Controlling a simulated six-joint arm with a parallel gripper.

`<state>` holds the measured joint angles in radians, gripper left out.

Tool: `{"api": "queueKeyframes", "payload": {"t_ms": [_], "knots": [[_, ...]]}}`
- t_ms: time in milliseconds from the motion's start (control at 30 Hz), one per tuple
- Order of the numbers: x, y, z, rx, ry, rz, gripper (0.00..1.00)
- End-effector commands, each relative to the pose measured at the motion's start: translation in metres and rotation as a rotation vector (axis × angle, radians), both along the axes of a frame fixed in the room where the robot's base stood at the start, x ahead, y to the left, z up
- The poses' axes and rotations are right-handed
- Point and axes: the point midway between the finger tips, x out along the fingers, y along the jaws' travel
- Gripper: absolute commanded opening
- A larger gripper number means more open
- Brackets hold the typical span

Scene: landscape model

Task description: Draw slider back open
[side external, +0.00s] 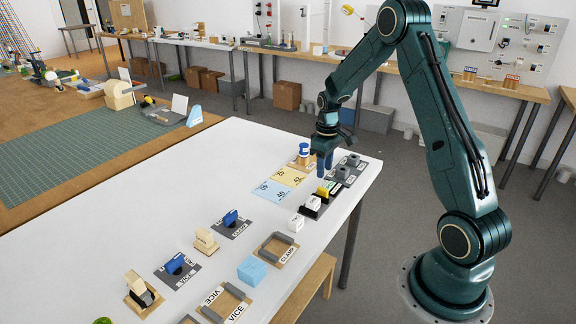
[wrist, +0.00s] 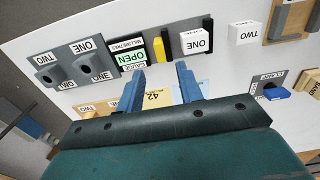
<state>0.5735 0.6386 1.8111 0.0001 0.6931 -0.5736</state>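The slider is a yellow upright piece (wrist: 159,49) on a dark gauge base, between a panel with a green OPEN label (wrist: 125,57) and a white block marked ONE (wrist: 195,43). In the side external view the yellow piece (side external: 323,191) sits near the table's right edge, just below my gripper. My gripper (wrist: 160,74) has its two blue fingers apart with nothing held between them. In the side external view my gripper (side external: 324,165) points down above the table, close to the gauge. The fingertips appear apart from the slider.
A grey block with holes marked TWO and ONE (wrist: 75,65) stands beside the gauge. A loose white block (wrist: 244,35) is on the other side. Yellow and blue numbered cards (side external: 275,183) lie flat nearby. The table's left half (side external: 150,190) is clear.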

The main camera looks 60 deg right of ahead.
Motion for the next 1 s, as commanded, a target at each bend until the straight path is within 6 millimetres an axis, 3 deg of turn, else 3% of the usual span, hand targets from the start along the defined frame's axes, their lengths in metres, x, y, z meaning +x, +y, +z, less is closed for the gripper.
{"api": "queueKeyframes", "payload": {"t_ms": [300, 500, 967, 1000], "knots": [[0.000, 0.000, -0.049, 0.001, 0.001, 0.000, 0.36], [0.000, 0.000, -0.069, 0.000, 0.001, 0.000, 0.36], [0.000, 0.000, -0.077, -0.001, -0.001, 0.000, 0.36], [0.000, 0.000, -0.077, -0.001, -0.001, 0.000, 0.30]]}}
